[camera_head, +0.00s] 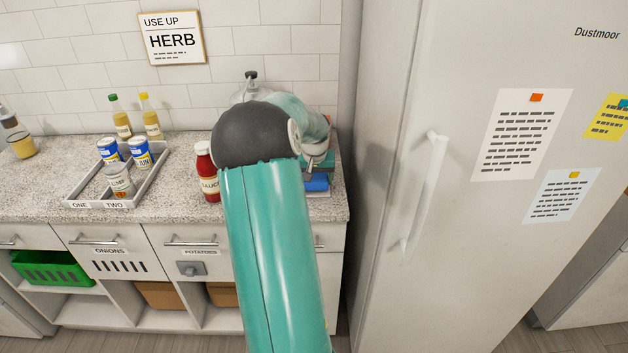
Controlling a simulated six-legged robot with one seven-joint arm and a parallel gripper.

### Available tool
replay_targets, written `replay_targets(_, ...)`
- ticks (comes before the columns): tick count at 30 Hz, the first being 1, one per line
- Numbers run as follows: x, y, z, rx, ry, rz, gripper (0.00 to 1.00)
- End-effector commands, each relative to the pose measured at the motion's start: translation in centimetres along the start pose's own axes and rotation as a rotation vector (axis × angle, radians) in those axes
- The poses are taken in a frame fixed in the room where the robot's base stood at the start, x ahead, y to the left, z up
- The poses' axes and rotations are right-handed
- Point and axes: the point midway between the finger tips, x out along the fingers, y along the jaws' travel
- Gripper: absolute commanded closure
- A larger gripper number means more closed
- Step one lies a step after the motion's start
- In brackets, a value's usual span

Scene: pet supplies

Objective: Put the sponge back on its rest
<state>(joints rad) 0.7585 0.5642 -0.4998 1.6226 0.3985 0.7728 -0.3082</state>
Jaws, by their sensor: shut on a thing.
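A bright blue block (317,183), which looks like the sponge, shows at the counter's right end, just below my gripper (318,171). My gripper is small in the view and partly hidden behind my arm; its jaws are shut on the block. A thin grey-blue edge (320,193) under the block may be the rest. My arm hides most of this spot, and I cannot tell whether the block touches that edge.
A red sauce bottle (208,173) stands left of my arm. A white tray (149,184) with several cans is farther left. Two bottles (151,117) and a clear pump bottle (243,92) stand near the wall. A fridge (430,280) closes off the right side.

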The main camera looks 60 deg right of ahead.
Motion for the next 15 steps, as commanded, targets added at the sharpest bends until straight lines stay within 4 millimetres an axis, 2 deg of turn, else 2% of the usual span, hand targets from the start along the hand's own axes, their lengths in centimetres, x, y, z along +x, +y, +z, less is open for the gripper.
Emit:
replay_targets(2,0.60,0.01,0.20,0.000,-0.001,0.000,0.45)
replay_targets(12,0.87,-0.01,0.26,-0.001,0.001,0.000,0.45)
replay_targets(13,0.85,-0.02,0.24,-0.001,0.001,0.000,0.20)
replay_targets(15,0.83,-0.02,0.24,-0.001,0.001,0.000,0.06)
